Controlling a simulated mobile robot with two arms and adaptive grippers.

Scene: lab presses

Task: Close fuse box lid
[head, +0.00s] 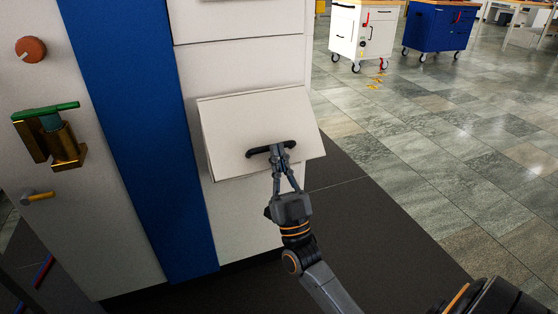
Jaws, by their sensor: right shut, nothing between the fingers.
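The fuse box lid (245,118) is a pale panel on the front of the white cabinet. It looks tilted outward, its right and lower edges standing away from the cabinet face. A black bar handle (258,151) sits near its lower edge. My right gripper (279,152) is shut with nothing between its fingers. Its fingertips are at the right part of the handle and overlap it in the picture; I cannot tell whether they touch. The inside of the fuse box is hidden behind the lid. My left gripper is not in view.
A blue vertical strip (137,110) runs down the cabinet left of the lid. Further left are a red knob (31,49), a brass valve with a green handle (46,111) and a yellow-tipped lever (40,196). Open tiled floor lies right; wheeled white (345,35) and blue carts (436,32) stand behind.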

